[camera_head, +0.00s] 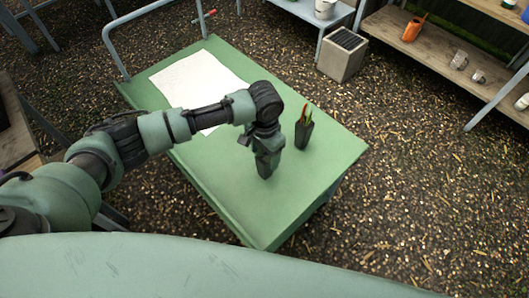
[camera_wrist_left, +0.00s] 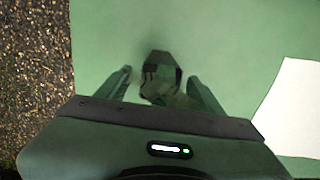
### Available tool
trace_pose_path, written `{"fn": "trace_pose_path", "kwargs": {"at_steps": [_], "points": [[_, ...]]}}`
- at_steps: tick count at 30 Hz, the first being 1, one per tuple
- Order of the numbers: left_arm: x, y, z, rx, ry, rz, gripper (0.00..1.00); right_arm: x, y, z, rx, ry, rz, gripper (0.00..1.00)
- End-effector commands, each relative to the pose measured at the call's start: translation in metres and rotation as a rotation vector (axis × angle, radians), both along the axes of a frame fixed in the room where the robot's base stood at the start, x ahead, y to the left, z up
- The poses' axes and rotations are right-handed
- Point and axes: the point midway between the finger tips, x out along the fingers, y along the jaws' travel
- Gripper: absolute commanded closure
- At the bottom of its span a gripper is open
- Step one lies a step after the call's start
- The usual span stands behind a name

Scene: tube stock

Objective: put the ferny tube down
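A dark green, patchy faceted piece that looks like the ferny tube (camera_wrist_left: 161,70) is between my left gripper's fingers in the left wrist view. In the head view it shows as a dark shape (camera_head: 266,165) under my wrist, hard to tell from the fingers. My left gripper (camera_wrist_left: 160,74) points down over the green table (camera_head: 215,170). Its two fingers stand apart, with a strip of green visible on each side of the tube. The tube's lower end appears at or close to the tabletop; exact contact is unclear. My right gripper is not in view.
A dark tapered cup (camera_head: 303,134) with colourful sticks stands on the table just right of my left gripper. A white sheet (camera_head: 195,80) lies at the table's far left. Shelves (camera_head: 430,50) stand at the back right.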

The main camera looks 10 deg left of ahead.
Motion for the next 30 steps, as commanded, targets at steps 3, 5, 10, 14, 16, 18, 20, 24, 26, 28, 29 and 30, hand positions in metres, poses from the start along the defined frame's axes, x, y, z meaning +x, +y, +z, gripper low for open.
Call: {"fn": "trace_pose_path", "kwargs": {"at_steps": [3, 5, 10, 14, 16, 18, 20, 24, 26, 28, 29, 30], "points": [[0.0, 0.0, 0.0, 0.0, 0.0, 0.0, 0.34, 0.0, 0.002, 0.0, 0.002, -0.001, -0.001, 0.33], [0.0, 0.0, 0.0, 0.0, 0.0, 0.0, 0.34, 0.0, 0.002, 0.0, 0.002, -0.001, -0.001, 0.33], [0.0, 0.0, 0.005, -0.001, -0.002, 0.0, 0.34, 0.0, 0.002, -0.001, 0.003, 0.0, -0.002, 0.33], [0.001, -0.001, 0.023, -0.004, -0.004, 0.0, 0.34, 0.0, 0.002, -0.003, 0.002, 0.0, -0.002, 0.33], [0.001, 0.0, 0.038, -0.003, -0.005, 0.0, 0.34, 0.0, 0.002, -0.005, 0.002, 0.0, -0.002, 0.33], [0.001, 0.0, 0.053, -0.002, -0.005, -0.001, 0.34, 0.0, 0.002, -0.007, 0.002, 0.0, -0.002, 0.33], [0.001, -0.001, 0.067, -0.003, -0.004, 0.0, 0.34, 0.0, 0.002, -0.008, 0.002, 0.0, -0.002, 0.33], [0.001, -0.001, 0.094, -0.002, -0.003, -0.001, 0.34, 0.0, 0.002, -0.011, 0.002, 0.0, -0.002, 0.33], [0.001, -0.001, 0.103, -0.002, -0.003, 0.0, 0.34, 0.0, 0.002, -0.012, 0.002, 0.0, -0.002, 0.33], [0.001, -0.001, 0.112, -0.001, -0.002, 0.0, 0.34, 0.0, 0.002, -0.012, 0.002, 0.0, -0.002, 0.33], [0.001, -0.001, 0.115, -0.002, -0.001, 0.001, 0.34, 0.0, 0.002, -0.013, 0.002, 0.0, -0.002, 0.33], [0.0, -0.001, 0.118, -0.002, -0.001, 0.001, 0.34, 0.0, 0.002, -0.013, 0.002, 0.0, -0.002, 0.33]]}}
